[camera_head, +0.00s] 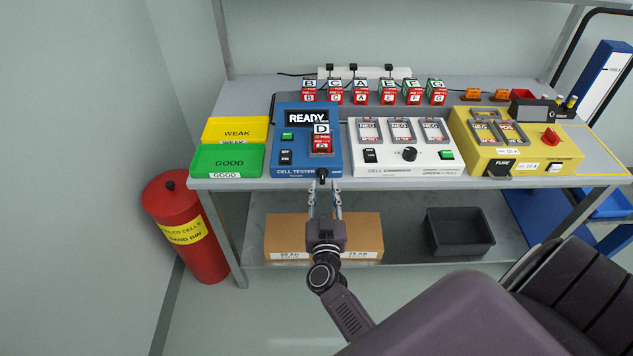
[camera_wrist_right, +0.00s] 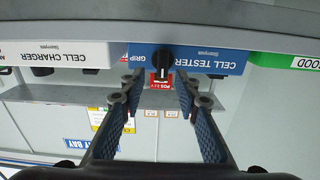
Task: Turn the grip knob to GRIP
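The blue cell tester (camera_head: 296,160) stands on the bench, its display reading READY. Its black grip knob (camera_head: 322,174) is on the front face at the lower right; it also shows in the right wrist view (camera_wrist_right: 165,57). That view is upside down, with the GRIP label (camera_wrist_right: 126,62) left of the knob. A pale mark shows on the knob, but I cannot tell its exact setting. My right gripper (camera_head: 322,187) is open, its fingers (camera_wrist_right: 160,78) apart on either side of the knob. I cannot tell whether they touch it. My left gripper is out of view.
Cell D (camera_head: 321,141) stands in the tester. A white cell charger (camera_head: 385,157) is close on the right, then a yellow unit (camera_head: 540,152). Green (camera_head: 205,160) and yellow (camera_head: 207,131) bins stand left. A lower shelf holds a cardboard box (camera_head: 280,225) and a black crate (camera_head: 459,238).

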